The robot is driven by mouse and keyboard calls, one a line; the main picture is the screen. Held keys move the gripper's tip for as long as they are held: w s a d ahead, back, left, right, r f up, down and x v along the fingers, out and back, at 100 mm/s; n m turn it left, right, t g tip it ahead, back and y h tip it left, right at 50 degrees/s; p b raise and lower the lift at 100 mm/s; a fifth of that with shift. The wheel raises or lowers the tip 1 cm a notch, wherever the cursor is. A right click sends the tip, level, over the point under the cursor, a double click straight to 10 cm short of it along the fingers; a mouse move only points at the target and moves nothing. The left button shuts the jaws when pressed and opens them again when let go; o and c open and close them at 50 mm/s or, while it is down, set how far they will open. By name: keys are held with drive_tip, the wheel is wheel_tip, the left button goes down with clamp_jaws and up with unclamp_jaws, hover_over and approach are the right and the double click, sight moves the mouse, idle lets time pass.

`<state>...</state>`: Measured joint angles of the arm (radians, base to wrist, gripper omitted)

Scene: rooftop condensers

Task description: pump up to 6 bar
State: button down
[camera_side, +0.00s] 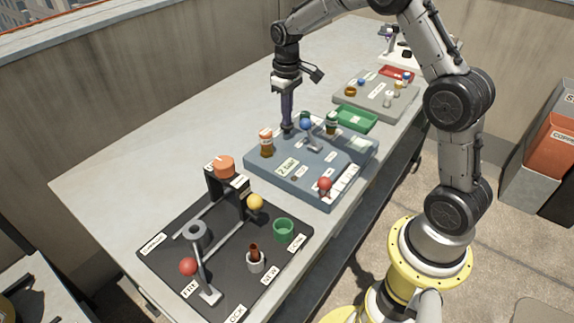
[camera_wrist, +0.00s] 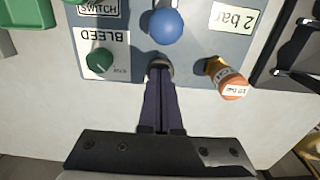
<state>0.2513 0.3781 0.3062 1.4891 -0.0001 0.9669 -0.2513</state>
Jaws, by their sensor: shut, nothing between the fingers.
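A blue-grey panel (camera_side: 262,163) lies on the bench. A sign on it (camera_side: 287,166) reads "2 bar"; it also shows in the wrist view (camera_wrist: 232,18). A blue ball (camera_side: 305,124) tops a lever on the panel; it is close ahead of my fingertips in the wrist view (camera_wrist: 166,26). A dark green knob (camera_wrist: 99,60) sits by the word "BLEED". An orange-capped item (camera_side: 266,143), its label seemingly reading "10 bar" (camera_wrist: 233,88), stands at the panel's edge. My gripper (camera_side: 287,129) points down, shut and empty, at the panel's back edge. Contact there is unclear.
A red ball lever (camera_side: 324,184) is at the panel's front. A black board (camera_side: 160,262) with levers, rings and cups lies nearer the camera. A green tray (camera_side: 356,120) and a grey board (camera_side: 350,101) lie beyond. Bare bench (camera_side: 150,160) lies to the left.

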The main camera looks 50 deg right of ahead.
drive_tip(key=shift+f, duration=0.55)
drive_tip(key=shift+r, duration=1.85)
drive_tip(key=shift+f, duration=0.15)
